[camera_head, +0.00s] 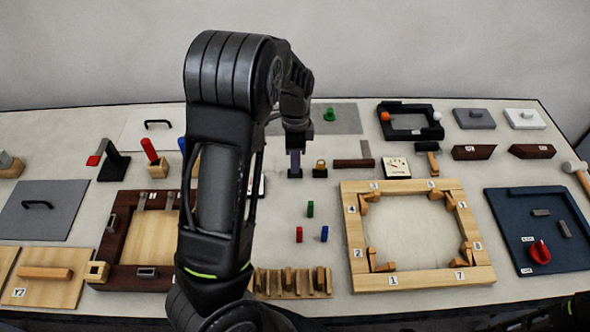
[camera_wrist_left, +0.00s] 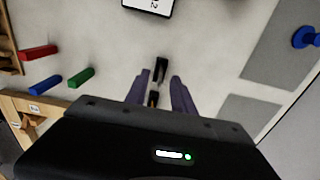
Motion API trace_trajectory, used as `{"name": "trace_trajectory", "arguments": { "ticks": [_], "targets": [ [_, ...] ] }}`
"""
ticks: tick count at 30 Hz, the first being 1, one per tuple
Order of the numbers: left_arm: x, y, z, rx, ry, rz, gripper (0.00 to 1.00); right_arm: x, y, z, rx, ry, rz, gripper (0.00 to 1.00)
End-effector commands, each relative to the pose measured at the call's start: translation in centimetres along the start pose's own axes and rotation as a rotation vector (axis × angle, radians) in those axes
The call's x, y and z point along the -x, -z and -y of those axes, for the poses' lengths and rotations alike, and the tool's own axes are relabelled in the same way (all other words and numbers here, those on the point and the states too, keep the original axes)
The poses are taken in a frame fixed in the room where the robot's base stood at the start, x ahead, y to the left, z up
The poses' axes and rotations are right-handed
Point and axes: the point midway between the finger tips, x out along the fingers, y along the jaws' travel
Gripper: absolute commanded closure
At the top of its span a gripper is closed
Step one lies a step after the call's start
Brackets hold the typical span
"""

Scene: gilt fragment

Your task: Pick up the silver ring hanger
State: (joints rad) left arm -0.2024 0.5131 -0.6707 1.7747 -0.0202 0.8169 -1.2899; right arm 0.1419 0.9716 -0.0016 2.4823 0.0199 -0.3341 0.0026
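My left gripper (camera_head: 294,163) points down over the middle of the table, just left of a small dark block with a gold ring (camera_head: 320,169). In the left wrist view its two fingers (camera_wrist_left: 158,92) stand apart. A small black block (camera_wrist_left: 161,70) shows just beyond the fingertips, and a second dark and gold piece (camera_wrist_left: 153,99) shows between the fingers, lower in the picture. I cannot make out a silver ring clearly; the gripper hides much of what is beneath it in the head view. I see no grip on anything.
A wooden frame (camera_head: 420,280) lies right of centre. My left arm covers the left middle.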

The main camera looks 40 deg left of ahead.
Motion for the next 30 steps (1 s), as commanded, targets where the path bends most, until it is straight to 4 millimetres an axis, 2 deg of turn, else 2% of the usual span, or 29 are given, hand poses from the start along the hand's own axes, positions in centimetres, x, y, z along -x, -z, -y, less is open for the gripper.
{"name": "trace_trajectory", "arguments": {
  "ticks": [4,22,30],
  "targets": [
    [-1.31,-0.07,0.0,0.001,0.0,0.001,0.7,0.09,-0.01,0.02,0.0,0.0,0.0,0.64],
    [-1.34,-0.04,0.03,0.001,0.001,0.0,0.7,0.08,0.0,0.01,0.0,0.0,0.0,0.64],
    [-1.34,-0.04,0.03,0.001,0.001,0.0,0.92,0.08,0.0,0.02,0.0,0.0,0.0,0.64]
  ]
}}
